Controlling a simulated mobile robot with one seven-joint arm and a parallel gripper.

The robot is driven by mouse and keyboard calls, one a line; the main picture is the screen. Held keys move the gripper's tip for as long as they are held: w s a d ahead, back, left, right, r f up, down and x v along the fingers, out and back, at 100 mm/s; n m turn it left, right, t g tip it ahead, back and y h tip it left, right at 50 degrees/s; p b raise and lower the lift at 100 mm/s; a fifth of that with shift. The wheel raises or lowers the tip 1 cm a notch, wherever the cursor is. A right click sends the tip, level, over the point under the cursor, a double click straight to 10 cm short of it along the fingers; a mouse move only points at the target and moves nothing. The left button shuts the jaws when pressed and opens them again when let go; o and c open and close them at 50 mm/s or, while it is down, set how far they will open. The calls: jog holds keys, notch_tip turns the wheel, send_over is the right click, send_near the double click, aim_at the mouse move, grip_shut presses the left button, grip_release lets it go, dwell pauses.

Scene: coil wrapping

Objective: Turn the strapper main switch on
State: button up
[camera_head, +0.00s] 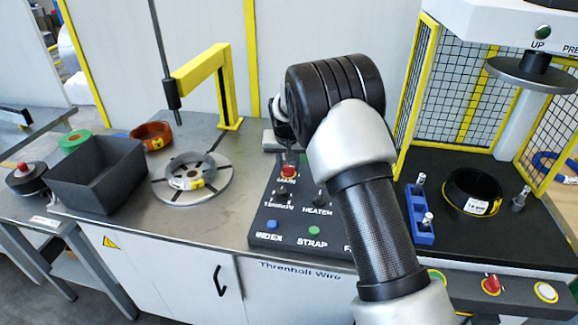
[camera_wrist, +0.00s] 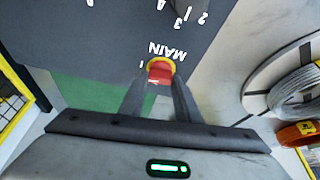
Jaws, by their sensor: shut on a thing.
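The main switch (camera_head: 288,172) is a red knob on the dark control panel (camera_head: 262,222), just above the label MAIN. In the wrist view the red main switch (camera_wrist: 160,72) sits on a yellow ring with the upside-down word MAIN beside it. My gripper (camera_head: 289,156) reaches down onto the switch from above. In the wrist view the two fingers of my gripper (camera_wrist: 160,85) are on either side of the red knob and shut on it. The knob's exact angle is partly hidden by the fingers.
A round turntable (camera_head: 218,189) with a coil (camera_head: 186,172) and a dark bin (camera_head: 98,178) stand left. A caged press (camera_head: 535,70) stands right.

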jog(key=shift+m+h, duration=0.3)
jog(key=shift+m, duration=0.4)
jog(key=o, duration=1)
jog(key=shift+o, duration=0.2)
jog(key=v, duration=1.7)
jog(key=shift+a+r, duration=0.15)
jog(key=shift+r, duration=0.15)
